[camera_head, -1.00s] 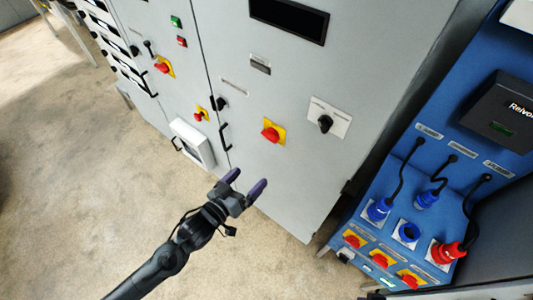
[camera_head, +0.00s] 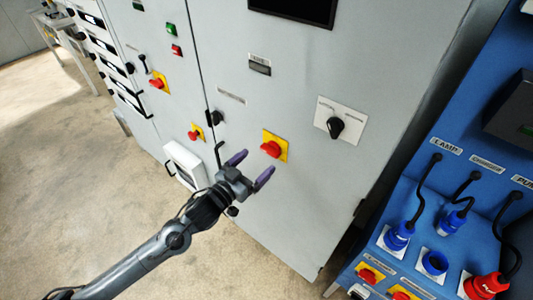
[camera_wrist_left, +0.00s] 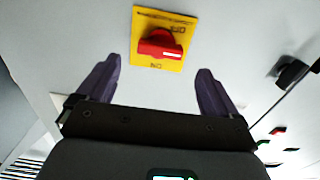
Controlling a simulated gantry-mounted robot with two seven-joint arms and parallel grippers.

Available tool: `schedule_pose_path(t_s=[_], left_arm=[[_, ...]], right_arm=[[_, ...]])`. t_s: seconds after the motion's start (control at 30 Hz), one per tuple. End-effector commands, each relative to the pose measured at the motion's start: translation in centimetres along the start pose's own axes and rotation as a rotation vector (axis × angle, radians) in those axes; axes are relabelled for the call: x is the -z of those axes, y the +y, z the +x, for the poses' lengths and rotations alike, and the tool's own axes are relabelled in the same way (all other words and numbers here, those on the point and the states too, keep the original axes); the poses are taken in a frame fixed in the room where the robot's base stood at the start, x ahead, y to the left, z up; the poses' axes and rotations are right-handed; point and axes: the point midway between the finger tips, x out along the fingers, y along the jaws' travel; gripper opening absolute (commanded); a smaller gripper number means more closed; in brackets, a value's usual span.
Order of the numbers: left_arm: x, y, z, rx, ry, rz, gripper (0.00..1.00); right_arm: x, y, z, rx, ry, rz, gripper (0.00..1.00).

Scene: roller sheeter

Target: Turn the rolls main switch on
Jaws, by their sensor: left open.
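A red rotary switch (camera_head: 271,148) on a yellow plate is on the front of the grey cabinet, in the middle of the head view. It also shows in the left wrist view (camera_wrist_left: 160,45), its handle lying across the plate between an upper mark and a lower one. I cannot read which switch it is from the head view. My left gripper (camera_head: 254,166) is open and empty, just in front of and below this switch, apart from it. In the left wrist view the purple fingers stand either side, with the switch beyond them. My right gripper is out of view.
A black selector knob (camera_head: 335,127) on a white plate is right of the switch. Other red switches on yellow plates (camera_head: 158,82) (camera_head: 196,133) are to the left, near a black door handle (camera_head: 219,153). A blue plug panel (camera_head: 455,200) stands at right.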

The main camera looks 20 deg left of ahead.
Motion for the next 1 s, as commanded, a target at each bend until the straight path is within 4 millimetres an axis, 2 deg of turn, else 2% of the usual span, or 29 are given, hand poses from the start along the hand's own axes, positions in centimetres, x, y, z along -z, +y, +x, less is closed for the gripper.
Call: schedule_pose_path(t_s=[0.1,0.33,0.5,0.8,0.87,1.0], left_arm=[[0.1,0.0,2.1,0.001,0.003,-0.001,0.94],[0.1,0.0,4.8,0.0,0.002,-0.001,0.94],[0.1,0.0,5.7,0.0,0.001,0.0,0.94],[0.0,0.1,5.8,0.0,0.0,0.0,0.94],[0.0,0.0,5.8,0.0,0.0,0.0,0.86],[0.0,0.0,5.8,0.0,0.0,0.0,0.65]], right_arm=[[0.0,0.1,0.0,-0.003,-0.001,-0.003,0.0],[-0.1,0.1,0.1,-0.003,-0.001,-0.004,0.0],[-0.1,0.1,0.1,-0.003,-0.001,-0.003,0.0],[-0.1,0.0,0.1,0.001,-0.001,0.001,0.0],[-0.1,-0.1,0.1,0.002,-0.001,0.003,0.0],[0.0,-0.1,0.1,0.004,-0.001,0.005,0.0]])
